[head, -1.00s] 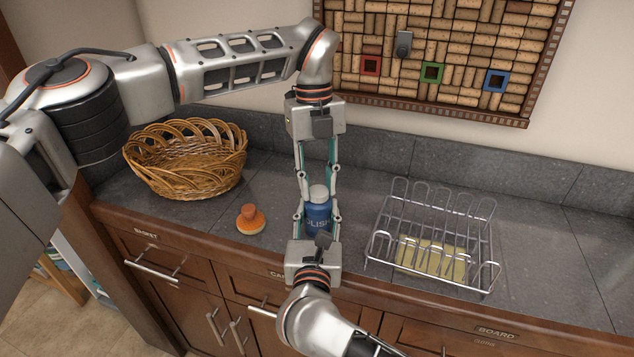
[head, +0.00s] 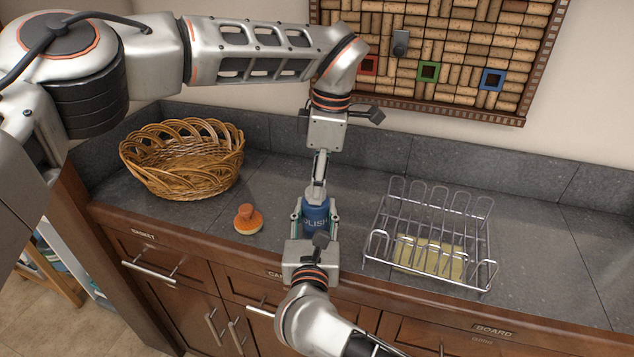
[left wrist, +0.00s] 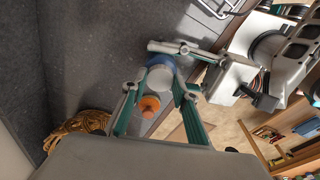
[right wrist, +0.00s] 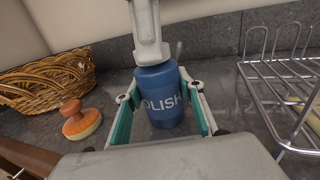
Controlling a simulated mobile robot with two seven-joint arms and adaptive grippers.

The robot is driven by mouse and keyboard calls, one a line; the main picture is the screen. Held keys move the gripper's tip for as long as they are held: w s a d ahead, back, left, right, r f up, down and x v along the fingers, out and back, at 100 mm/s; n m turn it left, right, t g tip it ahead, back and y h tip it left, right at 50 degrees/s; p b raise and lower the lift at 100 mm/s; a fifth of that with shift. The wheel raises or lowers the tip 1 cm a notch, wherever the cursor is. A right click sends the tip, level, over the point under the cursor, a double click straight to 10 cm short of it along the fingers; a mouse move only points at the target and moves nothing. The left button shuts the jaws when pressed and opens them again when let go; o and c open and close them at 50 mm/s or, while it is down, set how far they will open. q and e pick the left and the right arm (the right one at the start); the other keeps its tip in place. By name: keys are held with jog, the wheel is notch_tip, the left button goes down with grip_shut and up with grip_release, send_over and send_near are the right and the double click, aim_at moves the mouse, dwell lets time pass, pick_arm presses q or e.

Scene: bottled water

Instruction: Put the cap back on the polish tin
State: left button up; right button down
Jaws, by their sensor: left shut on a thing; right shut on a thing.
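The blue polish tin (head: 315,222) stands upright near the front of the counter, its white lettering also showing in the right wrist view (right wrist: 160,100). My right gripper (head: 315,214) is shut around the tin's body from the front. My left gripper (head: 318,190) reaches down from above and is shut on the pale cap (left wrist: 161,78) at the tin's top. The cap is in line with the tin. In the head and right wrist views the left fingers mostly hide it, so I cannot tell how tightly it is seated.
A wicker basket (head: 185,160) stands at the back left. An orange-topped brush (head: 248,219) lies left of the tin. A wire rack (head: 430,235) with a yellowish thing (head: 430,259) stands to the right. A cork board (head: 440,60) hangs on the wall.

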pick_arm(q)
jog(key=m, duration=0.4)
jog(key=shift+m+t, duration=0.3)
jog(key=m, duration=0.6)
jog(key=shift+s+a+t+h, duration=0.15)
jog(key=shift+t+h, duration=0.15)
jog(key=shift+h, duration=0.1)
jog(key=m, duration=0.4)
jog(key=m+h, duration=0.1)
jog(key=m, duration=0.4)
jog(key=o, duration=0.7)
jog(key=shift+o, duration=0.2)
notch_tip(320, 180, up, 12)
jog(key=s, duration=0.1)
jog(key=shift+s+a, duration=0.2)
jog(key=shift+a, duration=0.05)
